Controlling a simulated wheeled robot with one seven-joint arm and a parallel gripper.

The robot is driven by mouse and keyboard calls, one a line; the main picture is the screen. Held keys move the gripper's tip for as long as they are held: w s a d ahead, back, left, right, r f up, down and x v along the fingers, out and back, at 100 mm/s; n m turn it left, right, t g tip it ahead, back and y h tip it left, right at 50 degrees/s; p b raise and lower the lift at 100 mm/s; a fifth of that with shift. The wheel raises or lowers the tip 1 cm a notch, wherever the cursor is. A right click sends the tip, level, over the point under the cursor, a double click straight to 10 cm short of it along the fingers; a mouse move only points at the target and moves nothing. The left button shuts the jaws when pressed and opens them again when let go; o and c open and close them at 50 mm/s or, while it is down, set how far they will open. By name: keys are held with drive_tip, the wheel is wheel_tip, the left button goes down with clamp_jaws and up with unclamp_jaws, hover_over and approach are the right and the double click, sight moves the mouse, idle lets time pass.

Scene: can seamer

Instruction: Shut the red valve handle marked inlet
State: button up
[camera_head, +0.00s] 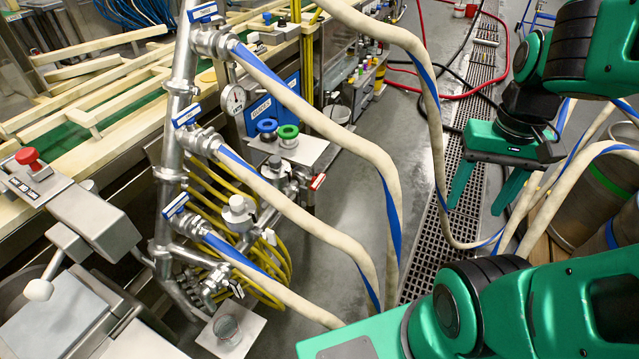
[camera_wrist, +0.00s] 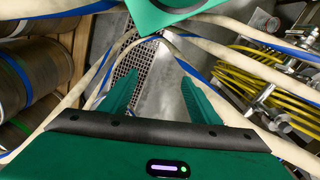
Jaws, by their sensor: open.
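A small red valve handle (camera_head: 317,181) with a pale label shows in the head view, on the right side of the metal valve cluster (camera_head: 283,178). Its lettering is too small to read. I cannot make out the red handle in the wrist view. My gripper (camera_head: 475,208) is open and empty, over the floor grate well to the right of the red handle. Hoses run between them. In the wrist view, the two green fingers of my gripper (camera_wrist: 160,78) are spread apart above the grate, with nothing between them.
Three blue-handled valves, the middle one here (camera_head: 185,115), line the upright pipe. Pale hoses (camera_head: 335,130) with blue stripes arch across the space before my arm. Yellow hoses (camera_head: 215,190) hang behind the pipe. Metal drums (camera_head: 590,205) stand at right. Bare floor (camera_head: 345,205) shows beyond the red handle.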

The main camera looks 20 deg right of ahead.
drive_tip(key=o, duration=0.4)
drive_tip(key=w+n, duration=0.1)
drive_tip(key=w, duration=0.1)
drive_tip(key=w+n, duration=0.1)
drive_tip(key=w, duration=0.2)
drive_tip(key=w+f+n, duration=0.1)
drive_tip(key=w, duration=0.1)
drive_tip(key=shift+w+t, duration=0.3)
drive_tip(key=shift+t, duration=0.1)
drive_tip(key=n+t+y, duration=0.3)
drive_tip(key=n, duration=0.9)
hover_over(319, 180)
drive_tip(key=s+d, duration=0.3)
drive_tip(key=s, duration=0.1)
wheel_tip(319, 180, down, 14)
drive_tip(key=x, duration=1)
drive_tip(key=shift+d+f, duration=0.1)
drive_tip(key=c, duration=1)
